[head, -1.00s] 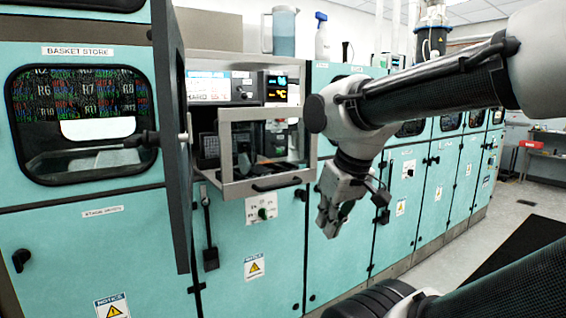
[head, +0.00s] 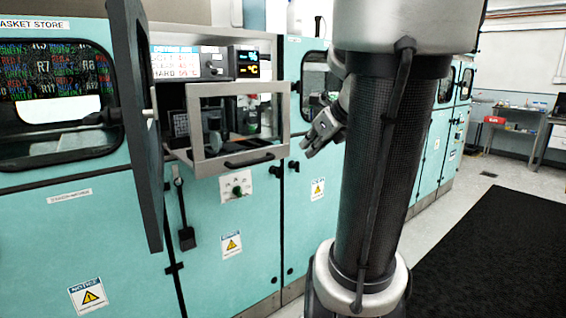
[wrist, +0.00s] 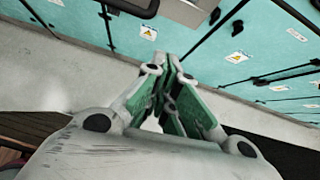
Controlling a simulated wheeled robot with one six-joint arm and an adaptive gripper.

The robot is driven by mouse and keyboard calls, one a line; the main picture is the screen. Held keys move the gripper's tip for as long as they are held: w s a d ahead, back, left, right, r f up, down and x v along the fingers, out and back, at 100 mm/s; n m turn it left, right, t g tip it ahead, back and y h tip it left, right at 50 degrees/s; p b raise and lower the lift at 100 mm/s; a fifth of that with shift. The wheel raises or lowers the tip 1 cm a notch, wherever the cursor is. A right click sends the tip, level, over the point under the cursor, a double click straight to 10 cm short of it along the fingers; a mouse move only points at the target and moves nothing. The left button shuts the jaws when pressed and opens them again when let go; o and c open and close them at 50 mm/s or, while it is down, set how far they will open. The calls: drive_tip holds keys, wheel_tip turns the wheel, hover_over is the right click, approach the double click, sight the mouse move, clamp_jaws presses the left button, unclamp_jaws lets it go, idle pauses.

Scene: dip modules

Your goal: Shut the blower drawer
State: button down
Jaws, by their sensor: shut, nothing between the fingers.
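The blower drawer appears to be the grey metal-framed box (head: 199,163) that sticks out from the teal machine front, with a clear window and a black handle (head: 249,159) on its lower rail. It stands pulled out. My gripper (head: 309,151) is shut and empty, to the right of the drawer and apart from it in the head view. My arm hides part of the machine behind it. In the wrist view my closed fingers (wrist: 171,65) point toward the machine; a grey panel with a dark handle at the top edge may be the drawer front.
A dark open door (head: 137,120) stands out to the left of the drawer. A control knob panel (head: 236,186) and lower cabinet doors lie below. The floor is open to the right, with a black mat (head: 490,240). A workbench stands far right.

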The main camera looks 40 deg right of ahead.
drive_tip(key=w+r+x, duration=0.2)
drive_tip(key=x, duration=1.1)
drive_tip(key=shift+m, duration=0.4)
